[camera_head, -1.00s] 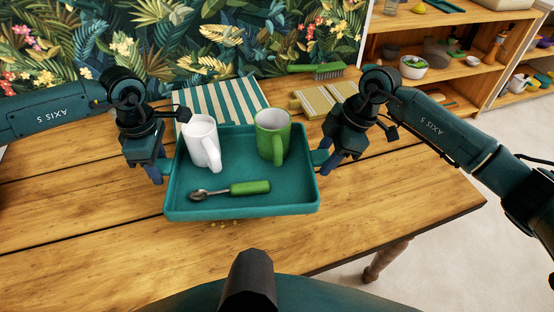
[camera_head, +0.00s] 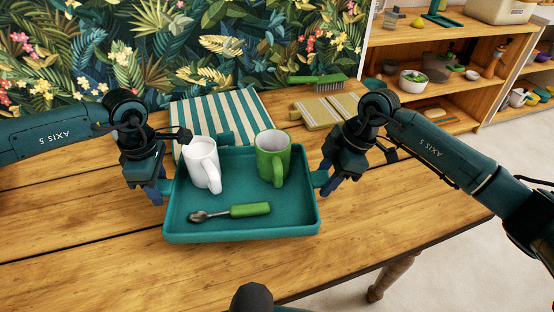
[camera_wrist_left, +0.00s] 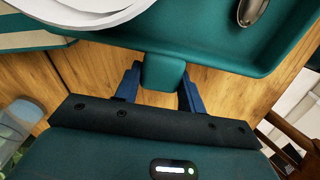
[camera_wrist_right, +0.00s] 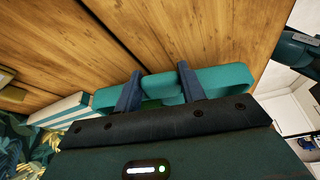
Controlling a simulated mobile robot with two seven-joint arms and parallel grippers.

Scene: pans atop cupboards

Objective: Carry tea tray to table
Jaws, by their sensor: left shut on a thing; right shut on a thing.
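The teal tray (camera_head: 240,236) is level over the wooden table; whether it touches the tabletop is unclear. A white mug (camera_head: 202,163) stands upright at its left back and a green mug (camera_head: 272,157) at its right back. A spoon with a green handle (camera_head: 249,210) lies near the front. My left gripper (camera_head: 160,187) is shut on the tray's left handle, which shows between its fingers in the left wrist view (camera_wrist_left: 163,72). My right gripper (camera_head: 325,180) is shut on the right handle, seen in the right wrist view (camera_wrist_right: 162,86).
A yellowish board (camera_head: 327,109) and a green brush (camera_head: 320,82) are at the back. The wooden table (camera_head: 90,230) is clear left and front. Shelves (camera_head: 440,95) stand right.

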